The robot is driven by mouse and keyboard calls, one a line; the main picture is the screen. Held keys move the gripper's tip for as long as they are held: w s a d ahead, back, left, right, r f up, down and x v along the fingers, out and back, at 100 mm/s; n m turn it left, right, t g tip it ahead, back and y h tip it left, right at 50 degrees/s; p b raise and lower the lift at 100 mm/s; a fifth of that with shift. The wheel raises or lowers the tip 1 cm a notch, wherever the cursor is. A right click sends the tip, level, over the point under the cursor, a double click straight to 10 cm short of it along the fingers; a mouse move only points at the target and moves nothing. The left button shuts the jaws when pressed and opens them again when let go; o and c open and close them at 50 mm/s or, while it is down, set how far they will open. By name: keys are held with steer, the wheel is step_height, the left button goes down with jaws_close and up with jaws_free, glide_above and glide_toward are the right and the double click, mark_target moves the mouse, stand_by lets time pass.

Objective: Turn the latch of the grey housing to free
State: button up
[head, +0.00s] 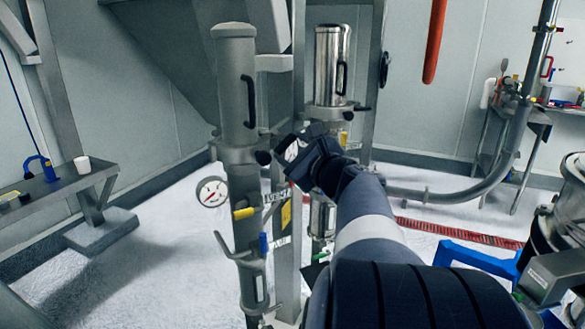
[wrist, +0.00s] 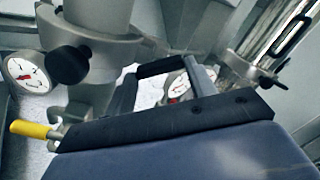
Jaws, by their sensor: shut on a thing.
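The grey housing (head: 236,75) is an upright cylinder with a black handle, left of centre in the head view. Its collar (wrist: 105,45) fills the upper left of the wrist view, with a round black knob (wrist: 68,65) on it. That knob (head: 263,157) also shows in the head view, left of my gripper (head: 292,150). My gripper (wrist: 160,75) is at the right side of the collar, its jaws shut on a small part there, seemingly the latch. My own fingers mostly hide that part, so its angle cannot be told.
A shiny steel housing (head: 331,65) stands close behind on the right. A pressure gauge (head: 212,192) and a yellow grip (head: 244,213) sit below the collar. A bench (head: 60,185) is at the left; open floor lies between.

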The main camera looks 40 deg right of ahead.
steer(key=n+b, duration=1)
steer(key=b, duration=0.1)
steer(key=shift+n, duration=0.4)
steer(key=o, duration=0.7)
steer(key=s, duration=1)
steer(key=shift+s+a, duration=0.35)
steer(key=shift+s, duration=0.05)
steer(key=shift+w, duration=0.1)
